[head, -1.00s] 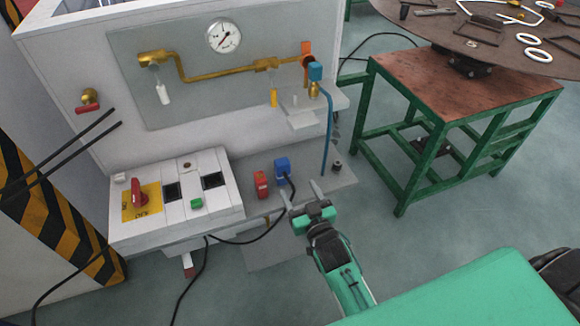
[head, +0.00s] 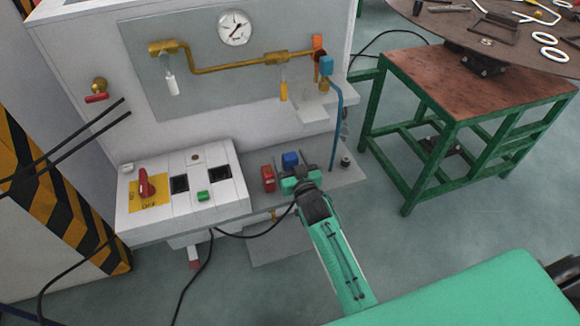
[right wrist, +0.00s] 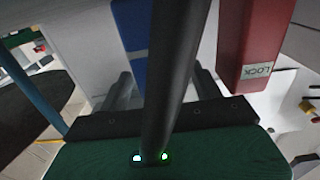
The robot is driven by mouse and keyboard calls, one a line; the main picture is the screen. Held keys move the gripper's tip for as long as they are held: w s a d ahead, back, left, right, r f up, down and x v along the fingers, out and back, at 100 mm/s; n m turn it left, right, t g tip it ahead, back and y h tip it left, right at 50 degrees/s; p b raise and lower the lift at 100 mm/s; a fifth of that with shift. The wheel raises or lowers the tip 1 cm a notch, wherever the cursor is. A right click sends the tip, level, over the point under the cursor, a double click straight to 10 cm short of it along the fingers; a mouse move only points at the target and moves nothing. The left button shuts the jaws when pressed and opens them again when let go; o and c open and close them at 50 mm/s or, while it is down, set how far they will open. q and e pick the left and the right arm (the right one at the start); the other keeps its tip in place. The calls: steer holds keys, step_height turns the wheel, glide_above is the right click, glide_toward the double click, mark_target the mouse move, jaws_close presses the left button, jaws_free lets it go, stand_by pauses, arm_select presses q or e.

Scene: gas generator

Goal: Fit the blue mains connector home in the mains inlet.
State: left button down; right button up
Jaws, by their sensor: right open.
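The blue mains connector (head: 290,160) is on the grey shelf of the machine, with its black cable (head: 262,228) running down and left. My right gripper (head: 293,174) is open right in front of it. In the right wrist view the blue connector (right wrist: 131,42) is partly hidden by the thick black cable (right wrist: 172,70). The two fingers (right wrist: 162,88) lie either side of this cable; I cannot tell whether they touch the connector. The white box has two dark square openings (head: 180,184) (head: 229,177); I cannot tell whether either is the mains inlet. My left gripper is out of view.
A blue hose (head: 336,125) hangs to the right. The white box has a red rotary switch (head: 146,184). A green-framed table (head: 445,85) stands right.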

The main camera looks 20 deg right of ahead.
steer(key=shift+w, duration=0.25)
steer(key=shift+c, duration=0.3)
steer(key=c, duration=1.1)
steer(key=shift+r, duration=0.1)
